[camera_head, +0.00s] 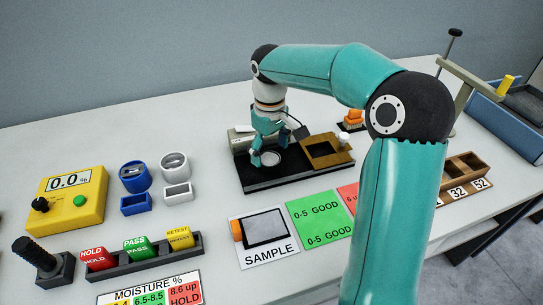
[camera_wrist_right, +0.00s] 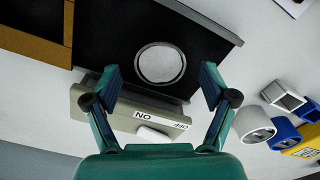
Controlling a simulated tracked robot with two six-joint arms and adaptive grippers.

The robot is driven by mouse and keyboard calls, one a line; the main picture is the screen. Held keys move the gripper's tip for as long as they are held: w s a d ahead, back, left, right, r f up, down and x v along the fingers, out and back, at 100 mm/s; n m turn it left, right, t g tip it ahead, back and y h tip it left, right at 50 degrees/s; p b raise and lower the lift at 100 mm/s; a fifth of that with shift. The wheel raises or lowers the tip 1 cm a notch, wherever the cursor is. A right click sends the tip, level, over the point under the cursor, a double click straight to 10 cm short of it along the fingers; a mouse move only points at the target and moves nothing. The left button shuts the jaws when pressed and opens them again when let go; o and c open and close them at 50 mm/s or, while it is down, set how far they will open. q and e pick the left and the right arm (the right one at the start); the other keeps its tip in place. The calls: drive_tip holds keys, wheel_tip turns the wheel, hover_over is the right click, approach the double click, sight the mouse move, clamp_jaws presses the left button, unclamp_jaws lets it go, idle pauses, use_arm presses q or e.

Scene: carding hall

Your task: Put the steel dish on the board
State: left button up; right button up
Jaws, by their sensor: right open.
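The round steel dish (camera_head: 271,158) lies on the black board (camera_head: 262,182), near its left part. In the right wrist view the dish (camera_wrist_right: 160,64) shows as a pale grey disc with a bright rim on the dark board (camera_wrist_right: 205,25). My right gripper (camera_head: 263,150) is at the dish, pointing down. In its wrist view the open fingers (camera_wrist_right: 160,75) stand apart on either side of the dish, with dark gaps between them and its rim. I cannot tell their exact height above the board. My left gripper is not in view.
A beige switch box (camera_wrist_right: 130,112) stands close behind the dish. A brown wooden frame (camera_head: 322,150) sits on the board's right part. A yellow meter (camera_head: 70,197), blue and white cups (camera_head: 135,176) and a SAMPLE card (camera_head: 268,254) lie around. White table is bare behind the meter.

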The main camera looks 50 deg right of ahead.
sight(270, 159)
wheel_tip(270, 159, up, 9)
drive_tip(key=p, duration=0.1)
idle(0.7)
